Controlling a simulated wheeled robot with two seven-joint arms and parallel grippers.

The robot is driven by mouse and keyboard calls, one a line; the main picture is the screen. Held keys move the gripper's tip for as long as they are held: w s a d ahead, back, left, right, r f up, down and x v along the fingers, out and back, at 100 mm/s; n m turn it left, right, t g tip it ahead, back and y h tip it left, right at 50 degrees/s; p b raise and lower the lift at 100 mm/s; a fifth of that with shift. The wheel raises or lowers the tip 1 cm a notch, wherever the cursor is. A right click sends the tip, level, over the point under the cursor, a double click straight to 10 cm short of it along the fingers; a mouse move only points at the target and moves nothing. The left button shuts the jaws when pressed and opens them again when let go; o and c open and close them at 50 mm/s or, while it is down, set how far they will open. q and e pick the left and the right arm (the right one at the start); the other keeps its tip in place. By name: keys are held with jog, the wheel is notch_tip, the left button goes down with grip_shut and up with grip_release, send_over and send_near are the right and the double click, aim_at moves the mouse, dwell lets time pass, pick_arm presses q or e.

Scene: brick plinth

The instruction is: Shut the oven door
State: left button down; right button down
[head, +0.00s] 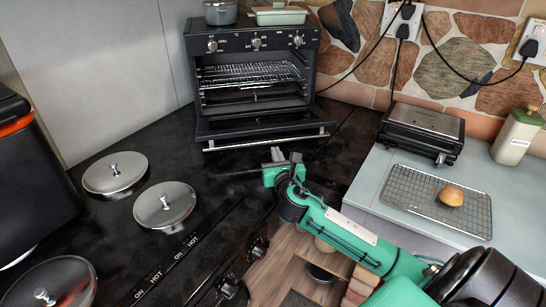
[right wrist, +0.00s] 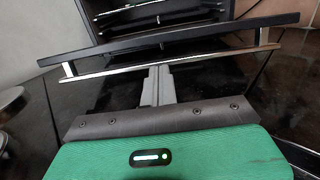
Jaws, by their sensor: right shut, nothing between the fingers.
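The black oven (head: 253,45) stands on the dark counter at the back, its front open on wire racks. Its door (head: 250,125) is hinged down and lies out in front of the opening. The silver handle bar (head: 290,137) runs along the door's near edge. In the right wrist view the door (right wrist: 200,35) and handle (right wrist: 110,73) cross above the fingers. My right gripper (head: 276,154) is shut and empty, just in front of the handle. Its fingertips (right wrist: 158,70) appear right at the bar; I cannot tell if they touch. My left gripper is out of view.
A pot (head: 220,13) and a green dish (head: 278,16) sit on the oven. Round lidded hobs (head: 115,173) are at left. At right are a toaster (head: 422,130), a rack (head: 420,200) with a bun (head: 451,196), and a bottle (head: 515,137). Cables hang behind.

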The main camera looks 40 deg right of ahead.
aim_at(272, 142)
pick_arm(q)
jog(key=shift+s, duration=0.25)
pick_arm(e)
jog(key=x, duration=0.6)
jog(key=shift+w, duration=0.25)
pick_arm(q)
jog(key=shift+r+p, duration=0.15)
jog(key=shift+p, duration=0.15)
